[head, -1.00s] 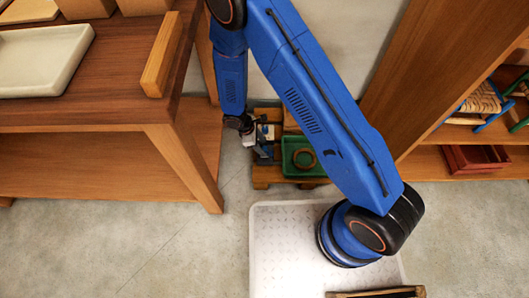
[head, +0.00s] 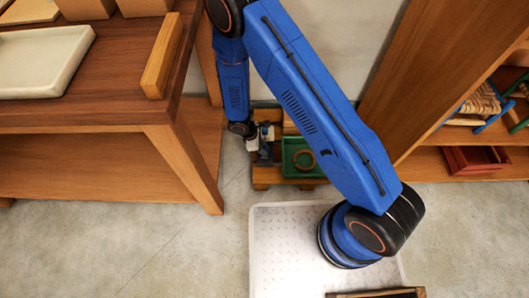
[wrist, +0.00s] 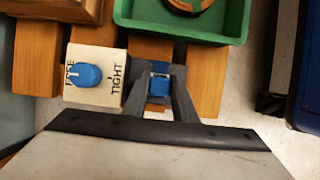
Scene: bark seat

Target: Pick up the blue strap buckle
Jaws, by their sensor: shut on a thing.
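The blue strap buckle (wrist: 159,86) shows between the two dark fingers of my gripper (wrist: 161,72) in the wrist view. The fingers are shut on it, and they hide its sides. Left of the fingers is a cream block (wrist: 108,64) marked FREE and TIGHT, with a blue knob (wrist: 84,75). In the head view my gripper (head: 264,154) is low at the pallet; the buckle is too small to make out there.
A green tray (wrist: 124,14) with a brown ring (wrist: 190,4) sits on the slatted wooden pallet (wrist: 207,80), close beyond the fingers. In the head view, a wooden table (head: 180,150) stands left and a shelf unit (head: 440,75) right.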

